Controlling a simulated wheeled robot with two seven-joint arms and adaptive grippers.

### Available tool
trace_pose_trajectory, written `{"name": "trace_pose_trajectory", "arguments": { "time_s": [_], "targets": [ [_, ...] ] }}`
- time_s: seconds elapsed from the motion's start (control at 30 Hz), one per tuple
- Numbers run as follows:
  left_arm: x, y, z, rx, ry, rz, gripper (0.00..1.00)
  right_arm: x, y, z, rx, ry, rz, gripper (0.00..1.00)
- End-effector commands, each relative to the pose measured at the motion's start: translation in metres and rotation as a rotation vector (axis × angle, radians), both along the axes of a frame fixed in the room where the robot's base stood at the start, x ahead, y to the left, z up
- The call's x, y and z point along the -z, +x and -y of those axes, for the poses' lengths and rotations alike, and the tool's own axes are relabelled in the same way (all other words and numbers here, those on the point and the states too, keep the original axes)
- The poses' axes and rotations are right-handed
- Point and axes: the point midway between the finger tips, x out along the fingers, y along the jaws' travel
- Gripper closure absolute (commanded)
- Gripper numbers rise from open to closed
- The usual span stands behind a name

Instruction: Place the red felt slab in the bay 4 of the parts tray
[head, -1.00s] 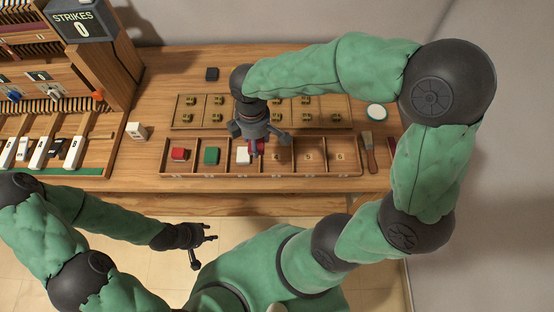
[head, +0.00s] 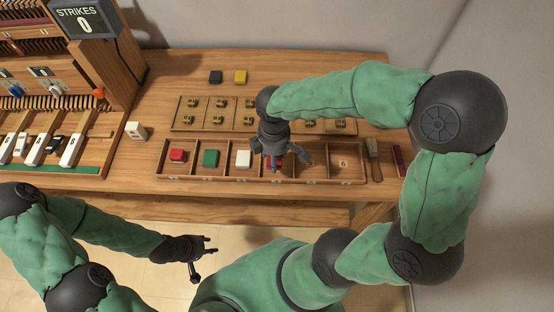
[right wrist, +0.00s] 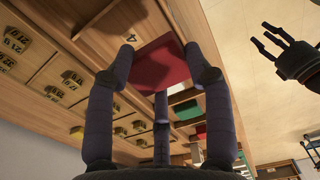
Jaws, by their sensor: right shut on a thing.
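The parts tray (head: 221,176) lies along the table's front, with a red block (head: 177,155), a green block (head: 210,157) and a white block (head: 243,158) in its first three bays from the left. My right gripper (head: 283,160) is shut on the red felt slab (right wrist: 158,63), just right of the white block, over the tray's fourth bay. A "4" label (right wrist: 130,37) shows beside the slab in the right wrist view. The gripper hides much of the bay, and I cannot tell whether the slab touches it. My left gripper (head: 204,258) is open and empty in front of the table.
A board with numbered brass pieces (head: 195,114) lies behind the tray. A black block (head: 215,77) and a yellow block (head: 240,76) lie at the back. A brush (head: 374,160) and a dark red bar (head: 399,161) are to the right. The key mechanism (head: 50,145) stands left.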

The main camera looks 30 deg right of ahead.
Motion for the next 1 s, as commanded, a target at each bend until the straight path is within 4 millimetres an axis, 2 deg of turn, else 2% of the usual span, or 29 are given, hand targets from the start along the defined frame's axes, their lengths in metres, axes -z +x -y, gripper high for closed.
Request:
{"name": "trace_pose_trajectory", "arguments": {
  "time_s": [0.03, 0.2, 0.53, 0.7, 0.8, 1.0],
  "targets": [
    [0.008, 0.0, 0.0, 0.0, 0.0, 0.0, 0.6, 0.014, 0.005, 0.005, 0.003, 0.0, -0.004, 0.66],
    [0.018, 0.0, 0.0, 0.0, 0.0, 0.0, 0.6, 0.039, 0.021, 0.018, 0.002, 0.001, -0.003, 0.66],
    [0.025, 0.0, 0.0, 0.0, 0.0, 0.0, 0.6, 0.056, 0.034, 0.028, 0.0, 0.0, -0.001, 0.66],
    [0.04, 0.0, 0.0, 0.0, 0.0, 0.0, 0.6, 0.081, 0.036, 0.03, 0.0, 0.001, -0.003, 0.66],
    [0.045, 0.0, 0.0, 0.0, 0.0, 0.0, 0.6, 0.09, 0.036, 0.029, -0.001, 0.0, -0.002, 0.66],
    [0.043, 0.0, 0.0, 0.0, 0.0, 0.0, 0.6, 0.088, 0.036, 0.029, -0.001, 0.001, -0.001, 0.66]
  ]
}}
